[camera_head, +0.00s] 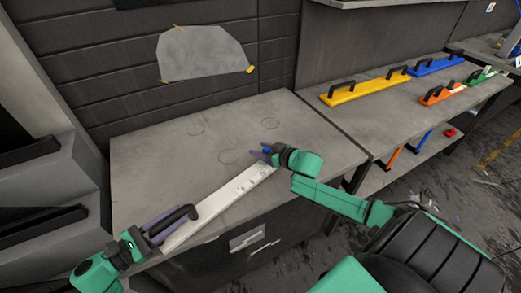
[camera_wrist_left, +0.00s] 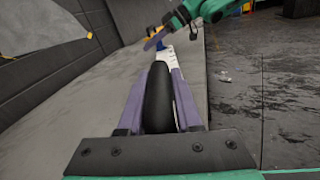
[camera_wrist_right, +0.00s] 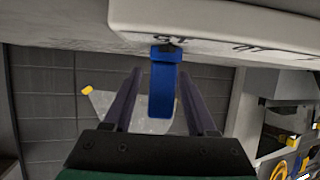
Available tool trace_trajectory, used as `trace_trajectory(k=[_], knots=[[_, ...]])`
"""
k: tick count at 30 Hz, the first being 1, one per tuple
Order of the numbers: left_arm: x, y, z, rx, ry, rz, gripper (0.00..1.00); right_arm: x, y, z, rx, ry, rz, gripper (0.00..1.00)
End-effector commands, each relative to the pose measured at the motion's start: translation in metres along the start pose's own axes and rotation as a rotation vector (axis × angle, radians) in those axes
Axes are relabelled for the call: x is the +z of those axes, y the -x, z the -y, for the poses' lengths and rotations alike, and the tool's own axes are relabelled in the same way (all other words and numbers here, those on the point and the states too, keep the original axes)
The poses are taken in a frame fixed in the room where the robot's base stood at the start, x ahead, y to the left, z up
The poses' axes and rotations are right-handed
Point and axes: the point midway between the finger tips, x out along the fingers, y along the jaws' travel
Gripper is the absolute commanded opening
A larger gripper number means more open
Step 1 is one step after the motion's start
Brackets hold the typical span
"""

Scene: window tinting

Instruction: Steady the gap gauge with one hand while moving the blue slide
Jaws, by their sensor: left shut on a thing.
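The gap gauge (camera_head: 222,203) is a long pale bar with dark marks, lying along the bench's front edge. Its black handle (camera_head: 181,217) is near its left end; it also fills the middle of the left wrist view (camera_wrist_left: 158,98). My left gripper (camera_head: 160,226) is shut on this handle, purple fingers on both sides. The blue slide (camera_wrist_right: 163,90) is at the gauge's far right end, under the marked bar in the right wrist view. My right gripper (camera_wrist_right: 160,74) is open around the slide, with gaps on both sides. In the head view its fingers partly hide the slide.
The grey bench top (camera_head: 150,155) is clear behind the gauge, apart from faint circles. A grey sheet (camera_head: 205,55) is taped to the wall. A second bench at the right holds a yellow gauge (camera_head: 352,93) and other coloured handled bars.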

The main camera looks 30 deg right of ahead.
Motion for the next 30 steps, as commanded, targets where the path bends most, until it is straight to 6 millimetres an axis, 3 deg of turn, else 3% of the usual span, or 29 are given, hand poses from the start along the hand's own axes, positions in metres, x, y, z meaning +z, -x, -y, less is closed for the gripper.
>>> trace_trajectory(k=[10,24,30], knots=[[-0.002,0.0,0.001,-0.001,-0.001,-0.005,0.0,0.002,0.011,0.001,-0.002,-0.002,0.002,0.57],[-0.002,0.0,0.001,-0.001,-0.001,-0.004,0.0,0.002,0.099,0.001,-0.002,0.001,0.003,0.57],[-0.002,0.0,0.001,-0.001,0.0,-0.004,0.0,0.001,0.119,0.0,-0.001,0.0,0.0,0.57]])
